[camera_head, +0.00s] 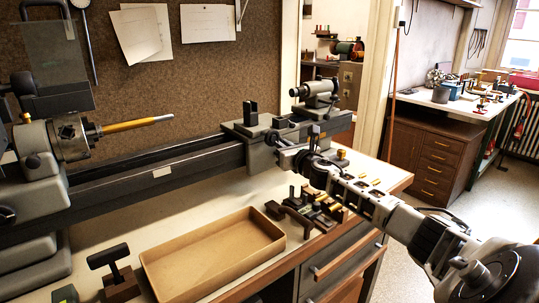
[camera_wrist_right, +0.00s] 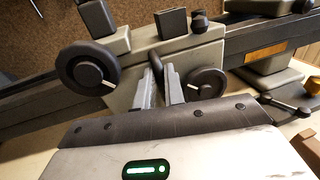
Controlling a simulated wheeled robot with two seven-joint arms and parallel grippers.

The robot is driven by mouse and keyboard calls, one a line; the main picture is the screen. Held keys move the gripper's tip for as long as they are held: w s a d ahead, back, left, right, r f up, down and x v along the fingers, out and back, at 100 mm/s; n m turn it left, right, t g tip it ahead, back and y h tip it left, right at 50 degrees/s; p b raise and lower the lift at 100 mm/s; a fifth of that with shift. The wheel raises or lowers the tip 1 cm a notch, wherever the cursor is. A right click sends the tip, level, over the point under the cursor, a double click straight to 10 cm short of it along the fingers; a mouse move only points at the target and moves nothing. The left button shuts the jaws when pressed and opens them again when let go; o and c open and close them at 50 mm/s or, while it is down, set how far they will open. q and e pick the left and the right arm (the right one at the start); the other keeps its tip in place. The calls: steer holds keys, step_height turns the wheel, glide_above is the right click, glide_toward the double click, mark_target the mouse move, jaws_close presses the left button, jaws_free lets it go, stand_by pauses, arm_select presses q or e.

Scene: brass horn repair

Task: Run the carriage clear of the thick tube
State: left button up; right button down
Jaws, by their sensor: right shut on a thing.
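The thick tube (camera_head: 131,125) is brass-coloured with a grey tapered tip. It sticks out to the right from the chuck (camera_head: 72,138) on the left. The grey carriage (camera_head: 259,130) sits on the lathe bed well to the right of the tube's tip, with open bed between them. My right gripper (camera_head: 285,147) is at the carriage's front. In the right wrist view its fingers (camera_wrist_right: 161,88) stand between a larger left handwheel (camera_wrist_right: 88,70) and a smaller right handwheel (camera_wrist_right: 207,83). My left gripper is out of view.
The tailstock (camera_head: 316,93) stands just right of the carriage. An empty tan tray (camera_head: 212,253) lies on the bench in front of the bed. A rack of small tools (camera_head: 307,212) sits under my right arm. A T-handled tool (camera_head: 115,270) stands left of the tray.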

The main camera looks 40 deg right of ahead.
steer(key=shift+d+r, duration=0.2)
steer(key=shift+d, duration=0.35)
steer(key=c, duration=1.5)
jaws_free()
steer(key=shift+a, duration=0.1)
steer(key=shift+f, duration=0.1)
steer(key=v, duration=1.6)
